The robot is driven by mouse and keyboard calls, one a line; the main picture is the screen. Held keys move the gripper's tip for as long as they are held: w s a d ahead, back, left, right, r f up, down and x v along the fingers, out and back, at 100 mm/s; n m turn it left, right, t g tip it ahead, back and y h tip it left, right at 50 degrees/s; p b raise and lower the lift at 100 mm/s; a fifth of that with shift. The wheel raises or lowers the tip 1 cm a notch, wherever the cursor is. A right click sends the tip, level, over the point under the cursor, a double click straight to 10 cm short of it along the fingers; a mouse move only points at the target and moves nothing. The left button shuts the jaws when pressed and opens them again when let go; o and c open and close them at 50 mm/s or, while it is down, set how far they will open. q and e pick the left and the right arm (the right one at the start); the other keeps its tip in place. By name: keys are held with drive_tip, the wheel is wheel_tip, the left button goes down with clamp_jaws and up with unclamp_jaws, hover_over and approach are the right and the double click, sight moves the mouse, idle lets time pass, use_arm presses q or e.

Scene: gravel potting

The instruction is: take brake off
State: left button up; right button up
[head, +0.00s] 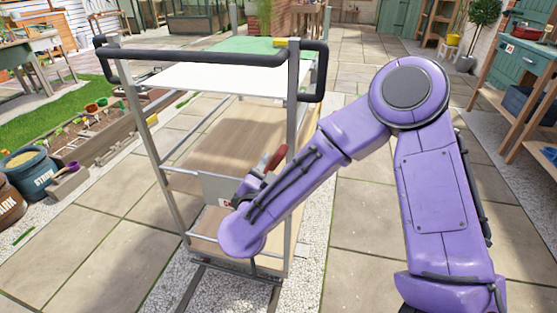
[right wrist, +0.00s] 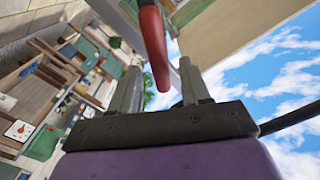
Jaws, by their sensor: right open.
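A metal-framed trolley (head: 155,150) with a black push handle (head: 200,56) stands in front of me. A red brake lever (head: 275,158) sticks up at an angle by the trolley's near right post, above a small grey plate (head: 215,187). My right gripper (head: 252,183) is low at the trolley's near end, mostly hidden behind my purple wrist. In the right wrist view the red lever (right wrist: 154,50) comes down between the two open fingers of the gripper (right wrist: 160,68). I cannot tell whether a finger touches it. My left gripper is out of view.
The trolley has a white top shelf (head: 210,78) and wooden lower shelves (head: 225,130). Its lower end stands by a gravel strip (head: 215,293). Planter beds and a blue tub (head: 30,172) are at left, a teal workbench (head: 520,60) at right. Paving right of the trolley is clear.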

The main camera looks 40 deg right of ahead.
drive_tip(key=x, duration=0.5)
drive_tip(key=shift+w+d+f, duration=0.1)
drive_tip(key=shift+w, duration=0.05)
clamp_jaws()
